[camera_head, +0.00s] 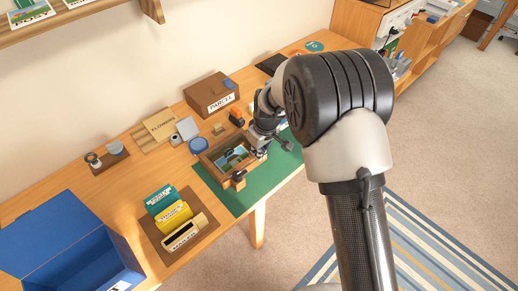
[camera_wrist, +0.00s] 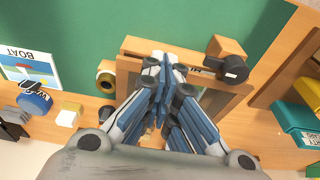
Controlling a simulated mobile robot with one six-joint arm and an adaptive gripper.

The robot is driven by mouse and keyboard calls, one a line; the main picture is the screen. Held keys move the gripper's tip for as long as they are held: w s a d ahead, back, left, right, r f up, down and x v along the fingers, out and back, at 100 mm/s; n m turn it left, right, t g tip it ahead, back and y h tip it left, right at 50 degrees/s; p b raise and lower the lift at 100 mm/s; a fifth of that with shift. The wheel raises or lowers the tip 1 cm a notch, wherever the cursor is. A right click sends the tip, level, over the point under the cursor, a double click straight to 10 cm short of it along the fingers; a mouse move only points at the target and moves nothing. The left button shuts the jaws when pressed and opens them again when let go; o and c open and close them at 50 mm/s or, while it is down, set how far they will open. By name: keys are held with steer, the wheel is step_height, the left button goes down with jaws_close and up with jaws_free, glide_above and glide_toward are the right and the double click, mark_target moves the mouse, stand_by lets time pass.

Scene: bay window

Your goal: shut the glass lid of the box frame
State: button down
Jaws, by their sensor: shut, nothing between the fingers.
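The wooden box frame (camera_head: 205,160) lies on the green mat, with a landscape picture showing inside it. In the wrist view the box frame (camera_wrist: 243,98) is below my fingers, which hide much of its middle. I cannot tell the angle of its glass lid from these views. My gripper (camera_head: 262,152) is at the right side of the frame in the head view. In the wrist view my gripper (camera_wrist: 165,68) has its fingertips together, empty, over the frame's upper edge. I cannot tell whether they touch it.
A wooden block with a black knob (camera_wrist: 229,65) stands beside the frame. A tape roll (camera_wrist: 105,80) and a boat card (camera_wrist: 28,68) are on the other side.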

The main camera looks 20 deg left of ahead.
steer(key=shift+d+f, duration=0.1)
steer(key=shift+f, duration=0.2)
stand_by(0.4)
